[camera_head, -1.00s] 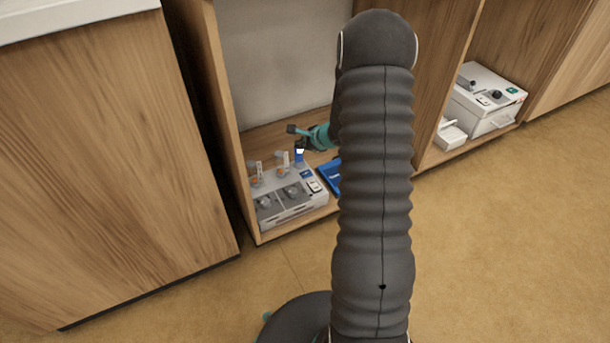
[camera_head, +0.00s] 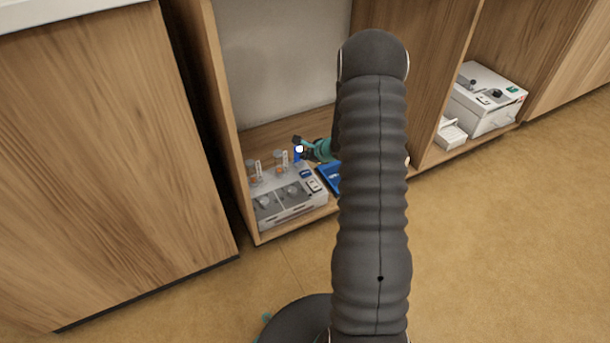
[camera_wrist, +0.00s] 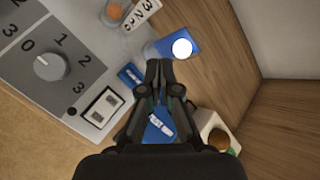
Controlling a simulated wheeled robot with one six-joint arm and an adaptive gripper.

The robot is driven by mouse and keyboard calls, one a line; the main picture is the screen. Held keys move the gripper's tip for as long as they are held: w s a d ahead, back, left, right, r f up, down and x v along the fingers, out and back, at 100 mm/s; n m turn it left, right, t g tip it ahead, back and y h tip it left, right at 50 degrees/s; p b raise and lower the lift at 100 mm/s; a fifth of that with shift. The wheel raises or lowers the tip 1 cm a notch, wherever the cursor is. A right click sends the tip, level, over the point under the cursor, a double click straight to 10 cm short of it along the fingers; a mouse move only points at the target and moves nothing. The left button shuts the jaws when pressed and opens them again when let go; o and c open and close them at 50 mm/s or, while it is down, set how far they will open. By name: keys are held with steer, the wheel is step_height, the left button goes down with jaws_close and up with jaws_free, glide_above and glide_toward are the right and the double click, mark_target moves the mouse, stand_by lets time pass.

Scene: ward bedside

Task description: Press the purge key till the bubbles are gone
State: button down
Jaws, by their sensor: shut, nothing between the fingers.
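A grey device (camera_head: 290,208) stands on the cabinet's low shelf, with knobs and a rocker switch (camera_wrist: 102,107) on its top. A blue block (camera_wrist: 163,48) with a bright white round spot stands beside the device's edge in the wrist view; it also shows in the head view (camera_head: 297,158). No label marks it as the purge key. My gripper (camera_wrist: 159,66) is shut and empty, its tips close to the block's near edge. I cannot tell whether they touch. I cannot make out any bubbles.
A blue flat item (camera_head: 330,176) lies right of the device. Cabinet walls are close on both sides. A white machine (camera_head: 488,100) stands in the right bay.

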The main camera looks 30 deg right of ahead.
mark_target(306, 174)
steer(key=shift+f+b, duration=1.75)
steer(key=shift+f, duration=0.85)
steer(key=shift+f, duration=0.1)
steer(key=shift+f, duration=0.35)
steer(key=shift+f, duration=0.35)
steer(key=shift+r, duration=0.1)
stand_by(0.3)
steer(key=shift+r, duration=0.7)
steer(key=shift+r+p, duration=1.3)
steer(key=shift+r, duration=1.2)
